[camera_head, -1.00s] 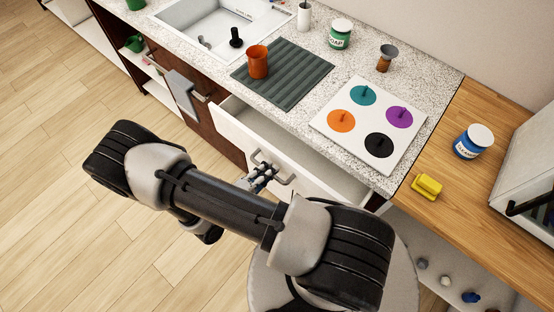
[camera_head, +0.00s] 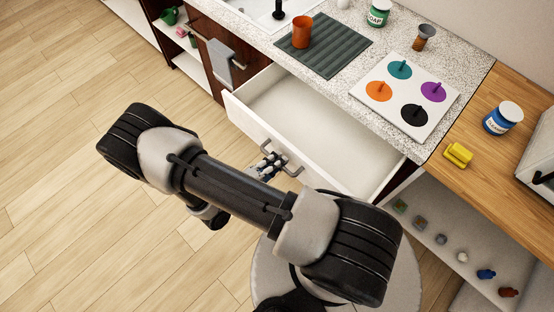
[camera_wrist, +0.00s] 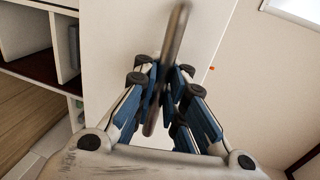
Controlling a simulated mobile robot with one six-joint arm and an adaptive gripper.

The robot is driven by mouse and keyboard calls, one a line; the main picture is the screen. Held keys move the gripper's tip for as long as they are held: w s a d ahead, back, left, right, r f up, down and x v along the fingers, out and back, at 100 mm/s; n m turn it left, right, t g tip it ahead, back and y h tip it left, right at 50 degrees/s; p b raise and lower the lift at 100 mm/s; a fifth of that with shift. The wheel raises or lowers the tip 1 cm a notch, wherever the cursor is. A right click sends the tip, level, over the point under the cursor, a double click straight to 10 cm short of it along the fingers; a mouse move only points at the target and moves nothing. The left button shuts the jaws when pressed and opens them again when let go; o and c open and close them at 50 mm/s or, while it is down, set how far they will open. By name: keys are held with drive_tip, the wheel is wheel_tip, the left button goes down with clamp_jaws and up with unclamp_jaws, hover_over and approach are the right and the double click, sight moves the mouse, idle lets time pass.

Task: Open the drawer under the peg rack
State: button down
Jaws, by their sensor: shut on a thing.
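The white drawer (camera_head: 315,130) under the counter is pulled well out in the head view, and its inside looks empty. Its metal bar handle (camera_head: 291,163) is on the front panel. My gripper (camera_head: 270,165) is at that handle. In the wrist view my gripper (camera_wrist: 163,100) has its blue-lined fingers closed around the handle (camera_wrist: 173,45), which runs up between them. The peg rack (camera_head: 405,97), a white board with teal, purple, orange and black discs, each with a peg, lies on the counter above the drawer.
A ribbed dark mat (camera_head: 325,55) with an orange cup (camera_head: 302,32) lies left of the rack. A yellow block (camera_head: 458,154) and a blue jar (camera_head: 502,118) stand on the wooden top. Low shelves (camera_head: 450,235) hold small items. The floor at left is clear.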

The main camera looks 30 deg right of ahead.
drive_tip(key=c, duration=1.7)
unclamp_jaws()
drive_tip(key=shift+o, duration=0.2)
drive_tip(key=v, duration=1.2)
